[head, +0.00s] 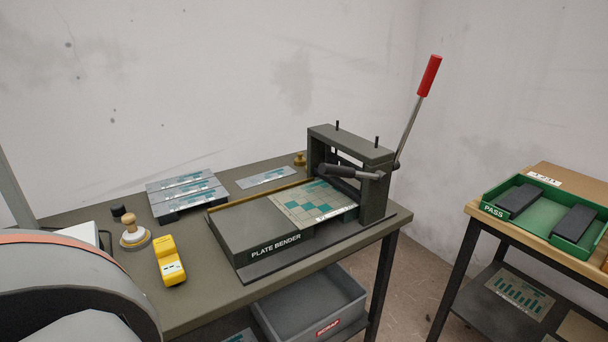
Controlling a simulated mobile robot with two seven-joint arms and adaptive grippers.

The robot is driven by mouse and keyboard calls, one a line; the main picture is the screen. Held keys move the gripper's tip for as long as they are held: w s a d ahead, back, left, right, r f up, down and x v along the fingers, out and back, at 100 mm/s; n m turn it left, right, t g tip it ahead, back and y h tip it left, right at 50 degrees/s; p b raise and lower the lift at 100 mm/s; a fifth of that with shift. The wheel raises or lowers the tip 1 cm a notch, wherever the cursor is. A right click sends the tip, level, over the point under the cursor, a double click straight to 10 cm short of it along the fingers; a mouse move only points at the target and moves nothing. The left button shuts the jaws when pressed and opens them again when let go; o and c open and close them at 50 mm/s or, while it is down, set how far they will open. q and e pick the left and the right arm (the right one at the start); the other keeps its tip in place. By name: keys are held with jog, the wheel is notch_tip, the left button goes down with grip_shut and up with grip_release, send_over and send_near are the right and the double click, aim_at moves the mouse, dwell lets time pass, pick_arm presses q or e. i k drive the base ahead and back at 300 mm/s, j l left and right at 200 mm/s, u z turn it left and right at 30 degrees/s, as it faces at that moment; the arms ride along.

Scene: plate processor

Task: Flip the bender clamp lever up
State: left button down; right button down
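The plate bender (275,242) stands on the grey-green table, with a dark upright frame at its right end. A short lever with a dark grip (336,170), which looks like the clamp lever, lies about level across the front of the frame. Its grip points left and its pivot is at the right. A patterned plate (312,200) lies on the bender bed and reaches under the frame. A long lever with a red grip (429,76) stands up and leans right behind the frame. Neither gripper shows in the head view.
A yellow handheld device (170,261), a wooden-knobbed stamp (133,232) and a stack of plates (185,191) are left of the bender. A grey scrap bin (318,299) sits below. A green PASS tray (522,231) with two dark blocks is on the right table.

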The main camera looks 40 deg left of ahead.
aim_at(380, 177)
jog(key=k+u, duration=0.1)
jog(key=u, duration=0.8)
